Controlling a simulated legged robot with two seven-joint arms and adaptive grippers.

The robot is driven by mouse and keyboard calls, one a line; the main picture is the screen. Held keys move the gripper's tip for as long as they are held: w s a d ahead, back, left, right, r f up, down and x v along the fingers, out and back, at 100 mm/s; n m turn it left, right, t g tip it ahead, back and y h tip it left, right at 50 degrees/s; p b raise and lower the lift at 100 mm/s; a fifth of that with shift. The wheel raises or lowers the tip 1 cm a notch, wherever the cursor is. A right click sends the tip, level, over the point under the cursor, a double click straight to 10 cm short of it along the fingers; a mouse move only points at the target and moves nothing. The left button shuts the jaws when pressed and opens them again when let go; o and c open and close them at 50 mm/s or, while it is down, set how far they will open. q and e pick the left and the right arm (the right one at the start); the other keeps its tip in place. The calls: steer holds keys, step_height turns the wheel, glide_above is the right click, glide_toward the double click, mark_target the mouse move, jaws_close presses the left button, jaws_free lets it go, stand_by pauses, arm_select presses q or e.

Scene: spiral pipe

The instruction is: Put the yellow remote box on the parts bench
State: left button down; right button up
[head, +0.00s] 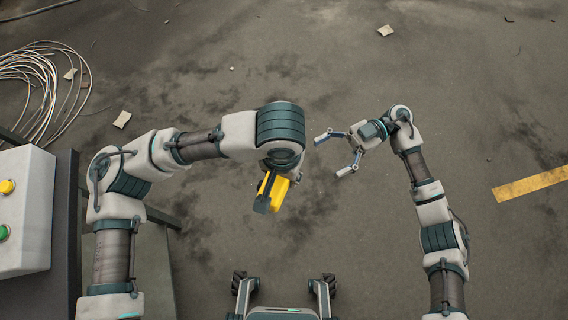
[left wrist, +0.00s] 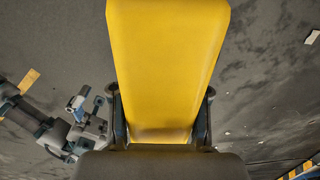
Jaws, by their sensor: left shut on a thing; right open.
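The yellow remote box (head: 279,190) is held below the end of my left arm in the head view, in front of my base and above the floor. My left gripper (head: 267,190) is shut on it and partly hidden by the wrist. In the left wrist view the yellow box (left wrist: 168,60) fills the middle, with a gripper finger on each side. My right gripper (head: 333,154) is open and empty, to the right of the box. I cannot tell for sure which surface is the parts bench.
A grey control box (head: 26,215) with a yellow and a green button stands at the left edge, beside a dark frame. Coiled cables (head: 40,85) lie on the floor at upper left. Paper scraps and a yellow floor stripe (head: 530,184) show. The middle floor is clear.

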arm_select(q)
steer(key=s+a+f+m, duration=0.2)
steer(key=a+f+m, duration=0.2)
steer(key=m, duration=0.9)
steer(key=shift+s+f, duration=0.15)
steer(key=shift+f, duration=1.75)
arm_select(e)
steer(key=s+m+t+y, duration=0.2)
steer(key=s+m+t, duration=0.3)
steer(key=s+t, duration=0.15)
steer(key=s+a, duration=0.1)
steer(key=a, duration=1)
steer(key=shift+s+a+f, duration=0.15)
steer(key=shift+s+a, duration=0.05)
steer(key=shift+a, duration=0.15)
steer(key=shift+t, duration=0.25)
